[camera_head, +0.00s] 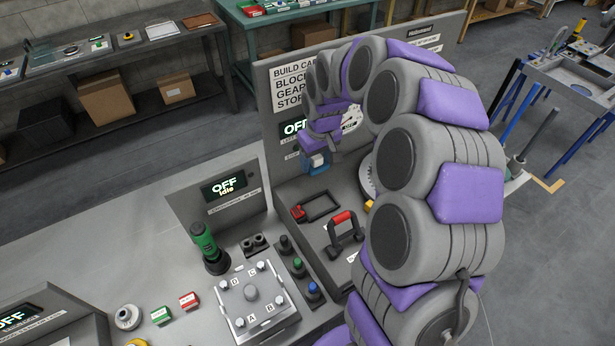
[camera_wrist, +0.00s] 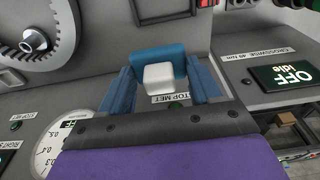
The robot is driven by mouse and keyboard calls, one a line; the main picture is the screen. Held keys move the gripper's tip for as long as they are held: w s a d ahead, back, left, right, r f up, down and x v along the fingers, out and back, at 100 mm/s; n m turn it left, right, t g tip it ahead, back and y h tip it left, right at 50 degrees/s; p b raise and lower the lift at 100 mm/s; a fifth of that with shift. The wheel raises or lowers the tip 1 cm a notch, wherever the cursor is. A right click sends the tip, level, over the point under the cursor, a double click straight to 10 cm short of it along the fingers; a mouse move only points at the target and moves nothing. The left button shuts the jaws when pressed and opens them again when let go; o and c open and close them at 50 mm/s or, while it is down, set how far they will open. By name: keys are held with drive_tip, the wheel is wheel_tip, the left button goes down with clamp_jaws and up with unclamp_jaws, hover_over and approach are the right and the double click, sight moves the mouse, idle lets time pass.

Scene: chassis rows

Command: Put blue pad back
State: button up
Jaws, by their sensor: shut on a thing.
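My gripper (camera_head: 317,166) is high in front of the grey upright panel in the head view, at the end of my curled arm. In the wrist view my gripper (camera_wrist: 161,78) has blue fingers on both sides of a blue pad (camera_wrist: 156,54) with a white block (camera_wrist: 159,77) on its near face. It is shut on this piece and holds it clear of the bench top. In the head view the white block (camera_head: 317,159) shows between the fingers; the pad is hard to tell from the blue fingers there.
Below stand a red-topped handle (camera_head: 342,218), a red and black frame (camera_head: 316,207), a green-topped cylinder (camera_head: 203,238) and a bolted metal plate (camera_head: 262,318). A large gear (camera_wrist: 36,38) and a dial (camera_wrist: 58,143) are left in the wrist view. The bench left of the OFF display is clear.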

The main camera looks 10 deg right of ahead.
sight(307, 183)
drive_tip(key=w+f+b, duration=0.1)
drive_tip(key=f, duration=0.2)
drive_tip(key=w+a+f+b, duration=0.1)
drive_tip(key=f, duration=0.3)
drive_tip(key=w+f+b, duration=0.1)
drive_tip(key=f, duration=0.3)
drive_tip(key=shift+w+a+f, duration=0.15)
drive_tip(key=shift+w, duration=0.25)
drive_tip(key=shift+w+a+f, duration=0.1)
drive_tip(key=shift+w+f, duration=0.1)
drive_tip(key=shift+f, duration=0.05)
drive_tip(key=shift+r, duration=0.15)
drive_tip(key=o, duration=1.1)
drive_tip(key=shift+c, duration=0.2)
